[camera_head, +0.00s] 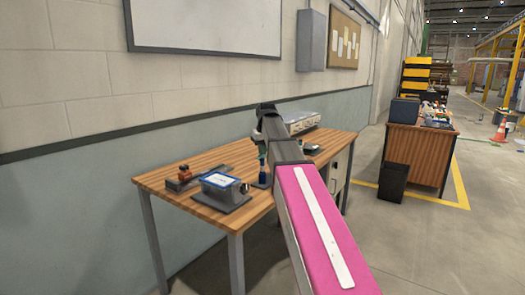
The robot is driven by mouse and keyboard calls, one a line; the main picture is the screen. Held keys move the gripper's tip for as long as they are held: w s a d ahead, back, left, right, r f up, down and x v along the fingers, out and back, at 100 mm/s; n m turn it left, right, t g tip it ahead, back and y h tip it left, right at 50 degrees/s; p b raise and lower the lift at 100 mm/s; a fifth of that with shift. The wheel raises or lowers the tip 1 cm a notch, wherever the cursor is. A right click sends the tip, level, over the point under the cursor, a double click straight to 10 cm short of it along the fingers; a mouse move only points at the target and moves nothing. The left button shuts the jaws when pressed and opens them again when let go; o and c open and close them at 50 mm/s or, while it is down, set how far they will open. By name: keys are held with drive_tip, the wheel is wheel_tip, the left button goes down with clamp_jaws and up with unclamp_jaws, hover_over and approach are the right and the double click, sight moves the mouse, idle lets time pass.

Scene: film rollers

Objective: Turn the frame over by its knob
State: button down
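The frame (218,181), a pale panel with a blue border, sits in a dark grey stand on the wooden table, near its front edge. A dark round knob (244,188) is on the frame's right side. My gripper (262,183) hangs from my arm just right of the knob, pointing down. It seems apart from the knob, but the gap in depth is unclear. The fingers are small and dark here, so I cannot tell whether they are open or shut.
A small device with orange-brown parts (184,174) stands on the wooden table (165,183) left of the frame. A light grey box (300,122) is at the table's back right, partly behind my arm. A wall runs behind. Another desk (418,153) and a black bin (393,182) stand farther right.

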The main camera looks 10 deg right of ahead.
drive_tip(key=shift+f, duration=0.7)
idle(0.6)
drive_tip(key=shift+r, duration=0.1)
drive_tip(key=w+v, duration=0.1)
drive_tip(key=v, duration=0.6)
drive_tip(key=shift+w+a+r, duration=0.2)
drive_tip(key=shift+w+r, duration=0.05)
drive_tip(key=shift+r, duration=0.3)
idle(0.4)
drive_tip(key=shift+s, duration=0.1)
